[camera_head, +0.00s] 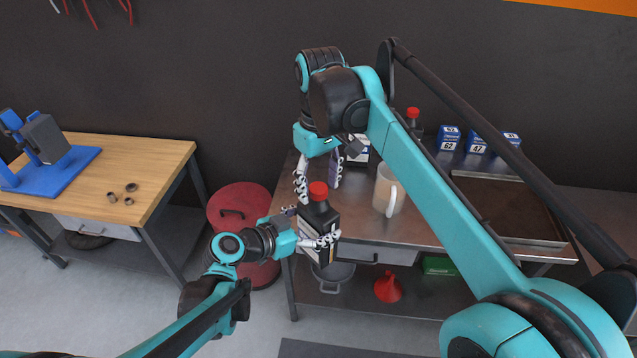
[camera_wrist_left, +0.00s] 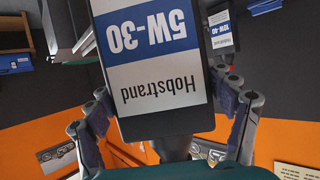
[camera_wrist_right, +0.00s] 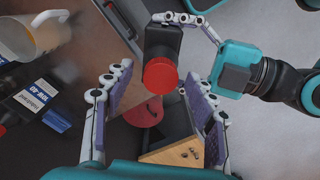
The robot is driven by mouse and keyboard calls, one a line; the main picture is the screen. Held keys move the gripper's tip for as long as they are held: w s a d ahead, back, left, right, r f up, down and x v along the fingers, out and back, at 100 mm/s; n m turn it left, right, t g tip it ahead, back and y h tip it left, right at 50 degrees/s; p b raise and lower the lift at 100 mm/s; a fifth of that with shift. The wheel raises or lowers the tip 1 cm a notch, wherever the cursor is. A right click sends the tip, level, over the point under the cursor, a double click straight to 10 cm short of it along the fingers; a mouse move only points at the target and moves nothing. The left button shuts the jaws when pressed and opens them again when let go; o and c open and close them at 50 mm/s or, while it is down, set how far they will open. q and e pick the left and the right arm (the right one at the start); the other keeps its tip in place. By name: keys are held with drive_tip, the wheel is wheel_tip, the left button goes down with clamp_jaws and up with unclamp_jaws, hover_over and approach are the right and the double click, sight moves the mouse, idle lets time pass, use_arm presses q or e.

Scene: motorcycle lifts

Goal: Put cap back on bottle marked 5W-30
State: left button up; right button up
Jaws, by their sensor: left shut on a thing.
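The dark bottle marked 5W-30 (camera_head: 319,220) is held up near the front left corner of the workbench. Its Hobstrand label shows upside down in the left wrist view (camera_wrist_left: 155,60). My left gripper (camera_head: 312,230) is shut around its body. The red cap (camera_head: 318,189) sits on top of the bottle; it also shows in the right wrist view (camera_wrist_right: 160,75). I cannot tell whether it is screwed tight. My right gripper (camera_head: 319,178) is open and empty above the cap, with fingers pointing down and apart. In its wrist view the cap lies between and beyond the fingers.
On the metal workbench (camera_head: 405,228) stand a pale jug (camera_head: 388,190), a 10W-40 bottle (camera_wrist_right: 38,103), a red-capped bottle (camera_head: 413,118) and several blue boxes (camera_head: 477,142). A dark tray (camera_head: 510,207) lies right. A red drum (camera_head: 237,205) stands left on the floor. A red funnel (camera_head: 388,288) is below.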

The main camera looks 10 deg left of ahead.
drive_tip(key=shift+r, duration=0.15)
wheel_tip(320, 180, up, 12)
idle(0.4)
drive_tip(key=shift+w+d, duration=0.1)
idle(0.4)
drive_tip(key=s+d+f+m+t, duration=0.1)
drive_tip(key=d+f+m+t, duration=0.1)
drive_tip(key=d+f, duration=0.35)
drive_tip(key=s+d+f+m+t, duration=0.1)
drive_tip(key=s+d+f+m, duration=0.1)
drive_tip(key=d, duration=0.6)
drive_tip(key=s+d+f+m+t, duration=0.2)
drive_tip(key=s+d+f, duration=0.3)
drive_tip(key=f, duration=0.4)
drive_tip(key=s+d+f+m+t, duration=0.2)
drive_tip(key=s+d+f, duration=0.4)
drive_tip(key=f, duration=0.4)
drive_tip(key=shift+s+d+f+m, duration=0.25)
drive_tip(key=shift+d+m, duration=0.15)
drive_tip(key=shift+m, duration=0.1)
